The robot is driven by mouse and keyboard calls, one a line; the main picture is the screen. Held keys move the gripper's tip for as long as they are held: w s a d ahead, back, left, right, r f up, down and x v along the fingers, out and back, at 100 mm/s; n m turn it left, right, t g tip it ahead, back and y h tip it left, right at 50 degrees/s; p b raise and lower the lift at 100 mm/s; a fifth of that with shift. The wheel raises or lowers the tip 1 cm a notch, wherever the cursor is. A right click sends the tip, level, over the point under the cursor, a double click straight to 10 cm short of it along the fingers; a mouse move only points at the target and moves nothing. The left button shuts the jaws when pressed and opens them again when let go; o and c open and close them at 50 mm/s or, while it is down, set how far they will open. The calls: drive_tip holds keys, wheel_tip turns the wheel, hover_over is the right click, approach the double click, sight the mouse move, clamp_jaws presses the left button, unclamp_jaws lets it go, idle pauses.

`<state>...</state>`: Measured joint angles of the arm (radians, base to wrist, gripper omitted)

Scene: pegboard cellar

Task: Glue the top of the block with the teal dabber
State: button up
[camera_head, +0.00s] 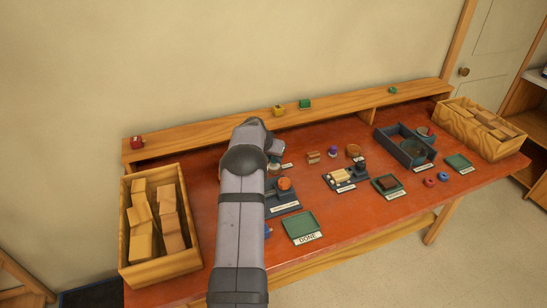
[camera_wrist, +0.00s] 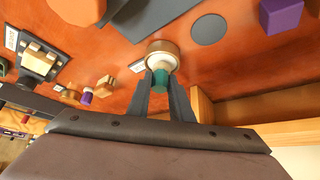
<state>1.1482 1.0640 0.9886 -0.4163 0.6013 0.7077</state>
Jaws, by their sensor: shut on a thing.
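In the wrist view my gripper (camera_wrist: 161,88) is shut on the teal dabber (camera_wrist: 160,78). A round tan and white piece (camera_wrist: 162,50) shows at the dabber's far end; I cannot tell whether it belongs to the dabber or is a pot around its tip. In the head view my arm hides the dabber and most of the gripper. A pale block (camera_head: 343,174) sits in a dark labelled holder (camera_head: 336,186) right of my arm. The same pale block (camera_wrist: 37,62) shows at the left of the wrist view. I cannot tell whether its top bears glue.
A green tray labelled DONE (camera_head: 300,224) lies at the front. Crates of wooden blocks stand at the left (camera_head: 126,232) and right (camera_head: 455,126). A blue-grey bin (camera_head: 388,150) and small coloured pieces lie right of my arm. A wooden ledge (camera_head: 205,131) runs along the back.

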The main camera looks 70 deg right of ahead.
drive_tip(key=shift+f+b, duration=0.3)
drive_tip(key=shift+f, duration=0.1)
idle(0.7)
drive_tip(key=shift+r, duration=0.1)
drive_tip(key=shift+r+p, duration=1.75)
drive_tip(key=shift+r, duration=1.7)
